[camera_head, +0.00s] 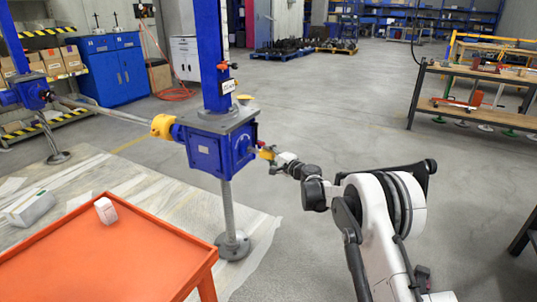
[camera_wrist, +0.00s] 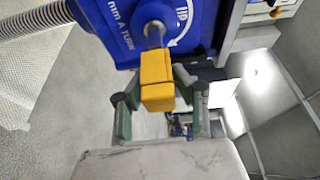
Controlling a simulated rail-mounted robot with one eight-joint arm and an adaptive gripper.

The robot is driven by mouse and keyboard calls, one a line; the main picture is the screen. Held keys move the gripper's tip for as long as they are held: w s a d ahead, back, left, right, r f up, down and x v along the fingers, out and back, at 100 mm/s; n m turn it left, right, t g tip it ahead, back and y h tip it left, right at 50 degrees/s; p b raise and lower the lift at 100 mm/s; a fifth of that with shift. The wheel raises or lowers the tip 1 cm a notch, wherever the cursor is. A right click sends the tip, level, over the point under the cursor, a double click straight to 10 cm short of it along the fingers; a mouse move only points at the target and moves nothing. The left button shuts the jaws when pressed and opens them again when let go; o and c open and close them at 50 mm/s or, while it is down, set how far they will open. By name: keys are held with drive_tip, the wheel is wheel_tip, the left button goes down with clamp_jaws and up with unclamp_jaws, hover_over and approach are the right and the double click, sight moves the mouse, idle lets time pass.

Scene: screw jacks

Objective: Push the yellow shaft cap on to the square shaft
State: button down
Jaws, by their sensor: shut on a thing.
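The yellow shaft cap (camera_wrist: 156,80) is a blocky piece between the fingers of my gripper (camera_wrist: 158,97) in the wrist view. My gripper is shut on it. The shaft (camera_wrist: 154,35) sticks out of the blue screw-jack gearbox (camera_wrist: 115,22), with the cap in line at its end. I cannot tell how far the shaft sits inside the cap, and its square shape is not clear. In the head view the cap (camera_head: 266,154) and my gripper (camera_head: 278,160) are at the right side of the blue gearbox (camera_head: 205,150).
An orange table (camera_head: 120,255) with a small white box (camera_head: 105,210) stands at the front left. A yellow coupling (camera_head: 162,127) and rod join the gearbox to another blue jack (camera_head: 30,92). A workbench (camera_head: 470,85) stands far right. The floor between is clear.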

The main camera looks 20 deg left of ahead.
sight(269, 156)
drive_tip(key=shift+w+a, duration=0.15)
drive_tip(key=shift+a, duration=1.05)
drive_tip(key=shift+w+a, duration=0.15)
drive_tip(key=shift+a, duration=1.05)
drive_tip(key=c, duration=1.3)
unclamp_jaws()
drive_tip(key=shift+c, duration=0.2)
drive_tip(key=shift+d, duration=0.15)
drive_tip(key=v, duration=1.1)
drive_tip(key=shift+s+d, duration=0.25)
drive_tip(key=shift+d, duration=0.1)
